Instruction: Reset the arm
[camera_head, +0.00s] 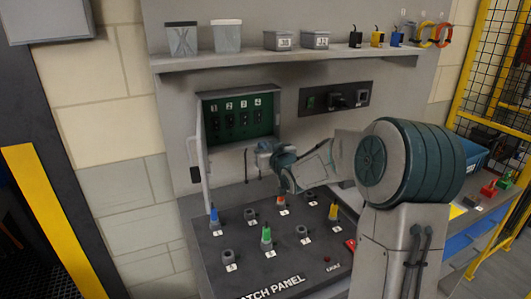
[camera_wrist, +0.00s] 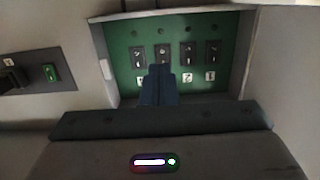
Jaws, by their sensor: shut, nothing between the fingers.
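My gripper (camera_wrist: 160,70) is shut and empty. The fingertips are too small there to make out. I cannot tell whether the fingers touch the cabinet. The wrist view appears upside down compared with the head view.
The cabinet door (camera_head: 203,155) stands open at the left. Below is a patch panel (camera_head: 250,278) with several upright coloured plugs and grey sockets. A wall outlet panel (camera_head: 340,98) is right of the cabinet. A shelf (camera_head: 260,57) above holds bins and small items.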

